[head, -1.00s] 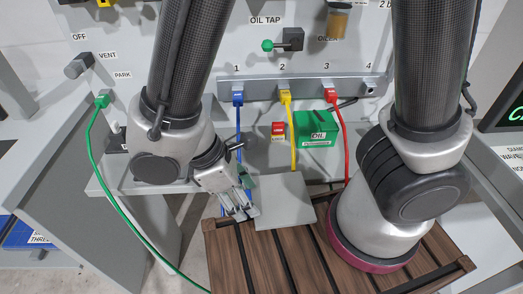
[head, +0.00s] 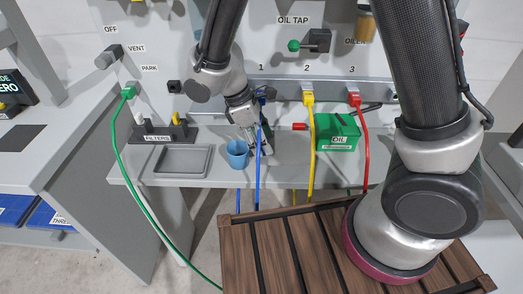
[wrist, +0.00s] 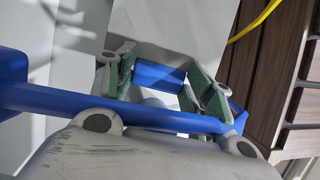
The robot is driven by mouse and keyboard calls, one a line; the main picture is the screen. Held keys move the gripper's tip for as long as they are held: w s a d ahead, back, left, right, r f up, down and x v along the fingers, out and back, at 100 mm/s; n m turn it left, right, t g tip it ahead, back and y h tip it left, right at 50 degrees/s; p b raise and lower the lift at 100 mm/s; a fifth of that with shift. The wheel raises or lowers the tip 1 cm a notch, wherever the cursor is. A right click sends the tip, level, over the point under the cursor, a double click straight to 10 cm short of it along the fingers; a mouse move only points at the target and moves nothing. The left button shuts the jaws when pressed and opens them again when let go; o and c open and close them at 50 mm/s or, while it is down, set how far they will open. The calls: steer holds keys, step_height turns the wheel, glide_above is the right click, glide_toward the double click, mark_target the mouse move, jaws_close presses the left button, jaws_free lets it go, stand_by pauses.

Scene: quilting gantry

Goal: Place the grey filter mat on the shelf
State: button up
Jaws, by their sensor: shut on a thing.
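My gripper (head: 252,138) is over the grey shelf (head: 220,176), close beside the hanging blue cable and just right of the blue cup. The blue cable crosses in front of the fingers there and hides part of the grip. I cannot tell whether the mat touches the shelf.
The blue cable (head: 259,165), yellow cable (head: 311,150) and red cable (head: 366,150) hang over the shelf. The blue cup (head: 237,154), a grey tray (head: 182,174) and green OIL box (head: 338,131) stand on it. A slatted wooden deck (head: 300,250) lies in front.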

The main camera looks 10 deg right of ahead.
mark_target(262, 160)
steer(key=shift+w+f, duration=0.15)
steer(key=shift+f, duration=2.1)
steer(key=shift+f, duration=0.15)
steer(key=o, duration=1)
steer(key=shift+o, duration=0.2)
steer(key=v, duration=1.2)
